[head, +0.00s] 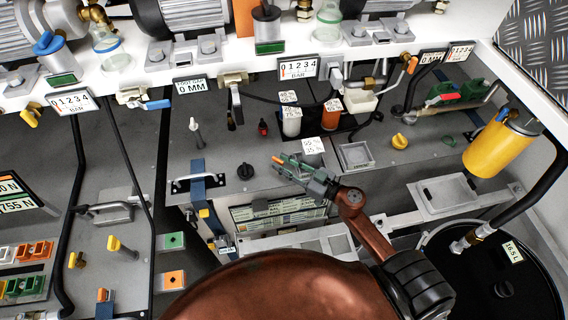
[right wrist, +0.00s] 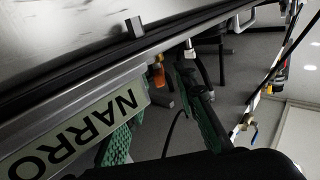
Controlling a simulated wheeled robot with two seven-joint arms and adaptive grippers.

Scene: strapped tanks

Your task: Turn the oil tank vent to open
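I cannot tell for sure which fitting is the oil tank vent. Candidates in the head view are a black knob (head: 245,172) and a yellow knob (head: 399,141) on the grey tank tops. My right gripper (head: 281,166) reaches in from the lower right, above the grey tops and to the right of the black knob, apart from it. In the right wrist view its green-padded fingers (right wrist: 160,103) stand apart with nothing clearly held. A label reading "NARRO" (right wrist: 75,135) lies close by the left finger there. My left gripper is not in view.
A white shelf rail (head: 220,68) with gauges and jars crosses the back. A blue strap (head: 198,190) and a silver handle (head: 105,212) are at left. A yellow cylinder (head: 495,145) and black drum (head: 490,275) are at right. Hoses hang between.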

